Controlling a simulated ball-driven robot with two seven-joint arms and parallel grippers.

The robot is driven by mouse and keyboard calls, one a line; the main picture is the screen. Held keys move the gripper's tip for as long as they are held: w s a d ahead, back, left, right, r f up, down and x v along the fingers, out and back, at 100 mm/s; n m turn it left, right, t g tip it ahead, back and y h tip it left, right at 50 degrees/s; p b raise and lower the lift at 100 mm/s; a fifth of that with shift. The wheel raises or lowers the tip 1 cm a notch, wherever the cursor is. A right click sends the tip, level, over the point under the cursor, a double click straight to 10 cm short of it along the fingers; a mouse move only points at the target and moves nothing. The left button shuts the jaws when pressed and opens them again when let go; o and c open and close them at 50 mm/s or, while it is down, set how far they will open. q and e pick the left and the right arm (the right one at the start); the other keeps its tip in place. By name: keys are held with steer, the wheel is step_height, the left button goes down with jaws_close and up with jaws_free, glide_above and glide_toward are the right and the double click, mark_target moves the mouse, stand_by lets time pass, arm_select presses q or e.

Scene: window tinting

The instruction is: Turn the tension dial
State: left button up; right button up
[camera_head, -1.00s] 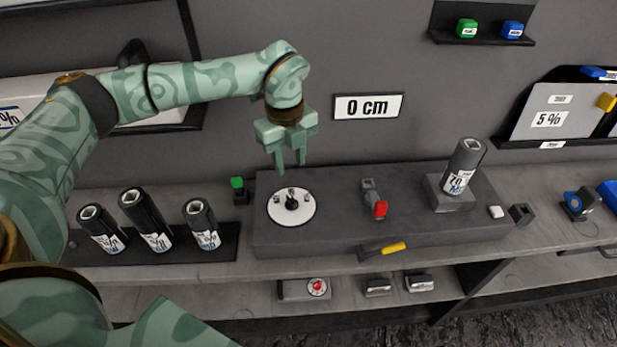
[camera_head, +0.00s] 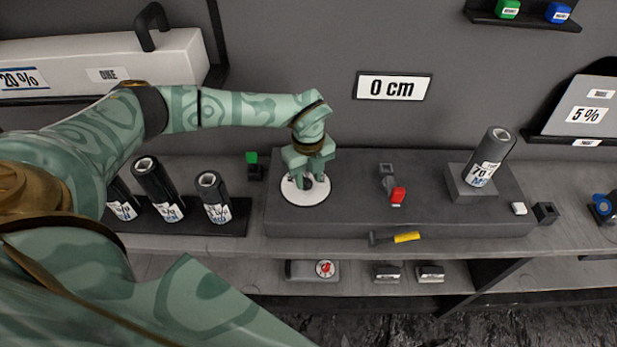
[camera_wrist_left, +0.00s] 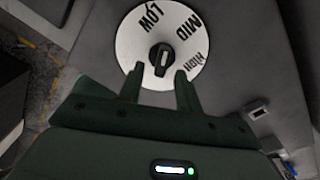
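The tension dial (camera_head: 292,194) is a white disc on top of the dark grey machine block. In the left wrist view the dial (camera_wrist_left: 130,45) carries the words LOW, MID and HIGH, and a black knob (camera_wrist_left: 160,60) with a pale mark stands at its centre. My left gripper (camera_head: 306,185) points down over the dial and hides most of the knob in the head view. In the left wrist view its two fingers (camera_wrist_left: 158,72) are apart, one on each side of the knob, with gaps visible. My right gripper is not in view.
The machine block (camera_head: 345,215) also bears a red-tipped lever (camera_head: 397,195) and a grey roll (camera_head: 490,157) on a stand. A yellow-handled tool (camera_head: 405,237) is at its front. Dark rolls (camera_head: 158,190) stand to the left.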

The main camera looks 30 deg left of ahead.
arm_select(q)
steer(key=shift+f, duration=0.35)
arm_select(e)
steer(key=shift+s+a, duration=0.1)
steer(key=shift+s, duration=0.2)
arm_select(q)
jaws_close()
steer(key=shift+r, duration=0.1)
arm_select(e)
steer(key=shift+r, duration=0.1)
arm_select(q)
steer(key=shift+s+a+r+m+p, duration=0.1)
steer(key=shift+m+p, duration=0.9)
steer(key=shift+m, duration=0.3)
steer(key=shift+s+a+m+p, duration=0.1)
steer(key=shift+m+p, duration=0.7)
steer(key=shift+m, duration=0.7)
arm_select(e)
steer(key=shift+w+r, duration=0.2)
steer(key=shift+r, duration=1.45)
arm_select(q)
steer(key=shift+m, duration=0.3)
